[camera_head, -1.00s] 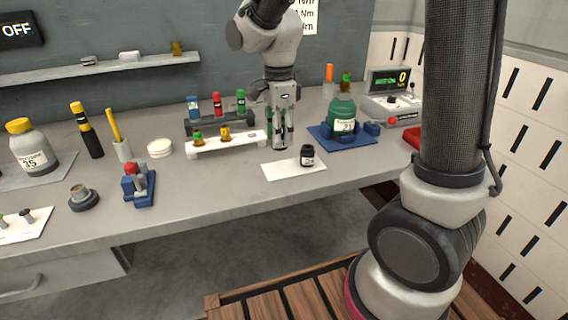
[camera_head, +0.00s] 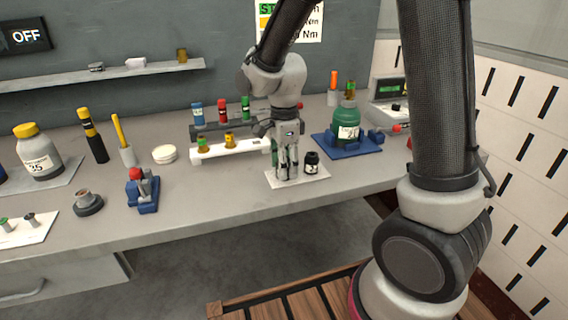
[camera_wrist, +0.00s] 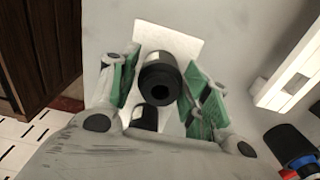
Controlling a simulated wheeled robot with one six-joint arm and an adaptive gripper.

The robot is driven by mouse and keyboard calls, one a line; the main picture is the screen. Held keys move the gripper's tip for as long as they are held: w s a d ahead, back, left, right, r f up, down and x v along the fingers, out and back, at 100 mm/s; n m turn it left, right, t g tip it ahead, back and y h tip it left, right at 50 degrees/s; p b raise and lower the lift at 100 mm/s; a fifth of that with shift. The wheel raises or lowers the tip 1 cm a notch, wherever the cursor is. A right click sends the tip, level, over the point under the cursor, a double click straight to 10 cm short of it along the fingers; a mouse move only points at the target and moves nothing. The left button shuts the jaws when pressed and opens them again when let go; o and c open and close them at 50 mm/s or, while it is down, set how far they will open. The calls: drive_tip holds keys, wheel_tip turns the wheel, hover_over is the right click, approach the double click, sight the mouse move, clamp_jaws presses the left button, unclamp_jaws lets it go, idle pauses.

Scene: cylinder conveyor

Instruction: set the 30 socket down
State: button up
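My gripper (camera_head: 287,177) is low over a white card (camera_head: 318,177) on the bench, fingers pointing down. In the wrist view a black socket (camera_wrist: 160,82) with a hollow top sits between the green finger pads, which lie close along both its sides; I take it as held. Its number cannot be read. In the head view the fingers mostly hide it, and whether its base touches the card cannot be told. A second black socket (camera_head: 312,163) with a pale label stands upright on the card, just right of my gripper; part of it also shows in the wrist view (camera_wrist: 145,119).
A green bottle (camera_head: 347,124) stands in a blue holder (camera_head: 345,151) behind and right. A white rack (camera_head: 212,153) is close behind and left. A blue fixture (camera_head: 142,196) stands farther left. The bench front left of the card is clear.

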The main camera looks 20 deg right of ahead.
idle(0.3)
wheel_tip(320, 180, up, 12)
drive_tip(key=s+d+r+n+t, duration=0.2)
drive_tip(key=s+d+n, duration=0.6)
drive_tip(key=s+n, duration=0.1)
drive_tip(key=s+d+r+n+t, duration=0.2)
drive_tip(key=s+d+r+n, duration=0.1)
drive_tip(key=s+d+n, duration=0.4)
drive_tip(key=s+n, duration=0.2)
drive_tip(key=s, duration=0.1)
drive_tip(key=shift+d+r, duration=0.15)
drive_tip(key=shift+d, duration=0.2)
